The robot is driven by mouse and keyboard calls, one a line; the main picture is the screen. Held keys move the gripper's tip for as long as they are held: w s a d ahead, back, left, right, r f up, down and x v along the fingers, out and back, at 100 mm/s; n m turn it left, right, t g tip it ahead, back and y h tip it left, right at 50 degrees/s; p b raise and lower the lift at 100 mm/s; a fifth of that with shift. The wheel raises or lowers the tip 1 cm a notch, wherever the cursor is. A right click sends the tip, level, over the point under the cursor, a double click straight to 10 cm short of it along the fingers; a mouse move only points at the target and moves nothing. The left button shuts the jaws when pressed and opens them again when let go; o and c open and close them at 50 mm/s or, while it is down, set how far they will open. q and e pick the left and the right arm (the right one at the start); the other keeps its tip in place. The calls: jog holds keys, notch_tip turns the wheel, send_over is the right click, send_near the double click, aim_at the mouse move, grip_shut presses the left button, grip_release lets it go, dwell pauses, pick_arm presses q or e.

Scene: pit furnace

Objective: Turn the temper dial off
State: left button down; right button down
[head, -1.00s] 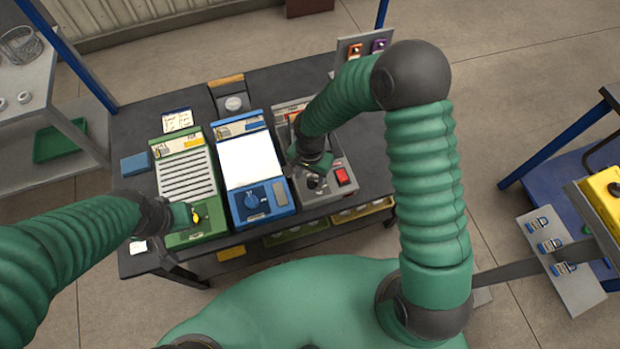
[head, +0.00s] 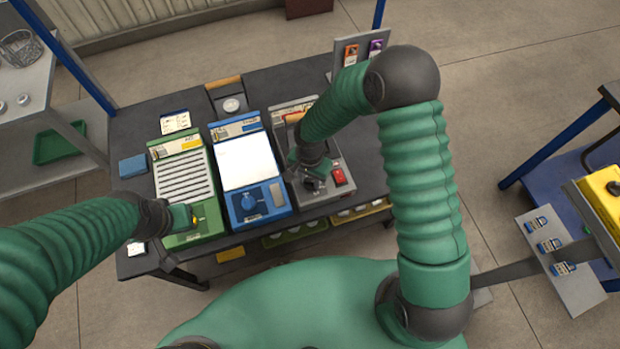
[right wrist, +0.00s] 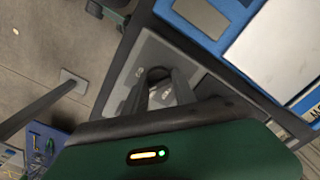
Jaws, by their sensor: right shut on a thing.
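A grey unit (head: 325,194) at the right end of the row on the bench has a dark round dial (right wrist: 158,73) on its front panel. My right gripper (head: 313,180) reaches down to this panel. In the right wrist view its two fingers (right wrist: 160,90) are shut on the dial, one on each side. The fingers and arm hide most of the dial and its marks in the head view. My left gripper (head: 190,217) is at the front panel of the green unit (head: 178,240), over a yellow part; its fingers are too small to judge. Which dial is labelled temper cannot be read.
A red switch (head: 339,177) sits right beside my right gripper. The blue unit (head: 250,215) with a blue knob (head: 249,202) stands between my grippers. A blue block (head: 133,166) lies at the bench's left. A grey upright panel (head: 362,55) stands behind.

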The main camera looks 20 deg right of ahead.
jog(key=shift+n, duration=0.5)
dwell(0.4)
jog(key=shift+w+r+n+p, duration=0.1)
jog(key=shift+n+p, duration=0.45)
jog(key=shift+n, duration=0.55)
jog(key=n+p, duration=0.1)
jog(key=n, duration=0.3)
jog(key=n+p, duration=0.1)
jog(key=n, duration=0.3)
jog(key=shift+a, duration=0.1)
jog(key=n+p, duration=0.1)
jog(key=n, duration=0.2)
jog(key=shift+n, duration=0.4)
jog(key=n+p, duration=0.1)
jog(key=n, duration=0.3)
jog(key=shift+p, duration=0.4)
jog(key=n+p, duration=0.1)
jog(key=n, duration=0.3)
jog(key=shift+n, duration=0.4)
